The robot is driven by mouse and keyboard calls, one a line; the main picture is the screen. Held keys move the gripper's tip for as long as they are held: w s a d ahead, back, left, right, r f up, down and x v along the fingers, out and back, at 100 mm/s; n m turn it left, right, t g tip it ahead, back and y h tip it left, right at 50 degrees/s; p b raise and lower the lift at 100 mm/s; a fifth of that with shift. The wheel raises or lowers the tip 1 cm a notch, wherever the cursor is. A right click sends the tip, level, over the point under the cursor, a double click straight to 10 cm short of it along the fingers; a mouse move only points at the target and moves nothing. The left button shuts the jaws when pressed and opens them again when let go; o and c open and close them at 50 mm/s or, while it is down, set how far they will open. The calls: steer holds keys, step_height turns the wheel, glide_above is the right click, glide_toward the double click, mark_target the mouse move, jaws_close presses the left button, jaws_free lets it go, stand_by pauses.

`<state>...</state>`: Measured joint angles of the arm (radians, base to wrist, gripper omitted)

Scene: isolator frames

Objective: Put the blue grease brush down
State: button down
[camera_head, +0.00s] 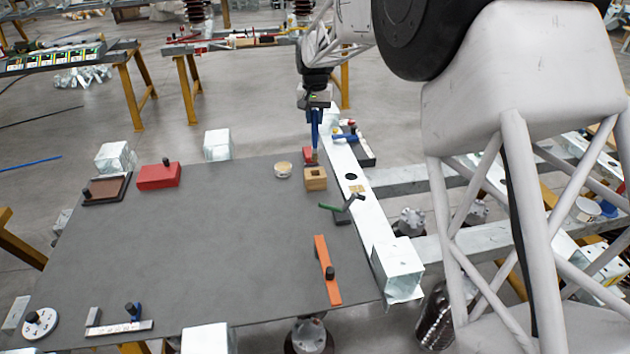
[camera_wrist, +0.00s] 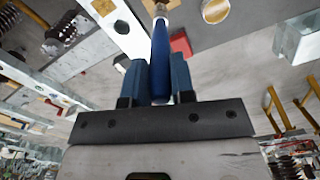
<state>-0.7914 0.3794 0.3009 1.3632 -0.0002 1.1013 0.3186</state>
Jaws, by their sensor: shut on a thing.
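The blue grease brush (camera_head: 314,132) is in my gripper (camera_head: 314,112) above the far right edge of the grey table. It hangs about upright, with its tip pointing down. The tip shows just behind or over a small wooden block (camera_head: 316,184) with a dark hole in its top. I cannot tell whether the tip touches anything. In the wrist view the blue handle (camera_wrist: 160,62) lies between my two blue fingers, which are shut on it. The brush's end reaches the top edge of that view, and the block is mostly out of sight there.
A round tin (camera_head: 283,170) stands left of the block, and a red box (camera_head: 308,154) lies behind it. A white beam (camera_head: 350,185) runs along the right edge. A green-handled tool (camera_head: 343,208) and an orange bar (camera_head: 323,262) lie nearer. The table's middle (camera_head: 220,240) is clear.

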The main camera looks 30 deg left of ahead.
glide_above(315, 148)
steer(key=shift+w+a+f, duration=0.1)
steer(key=shift+f, duration=1.15)
steer(key=shift+w+a+f, duration=0.1)
steer(key=shift+f, duration=1.15)
steer(key=shift+f, duration=2.6)
steer(key=c, duration=1)
jaws_free()
steer(key=shift+o, duration=0.2)
step_height(315, 148, up, 12)
steer(key=shift+r, duration=0.1)
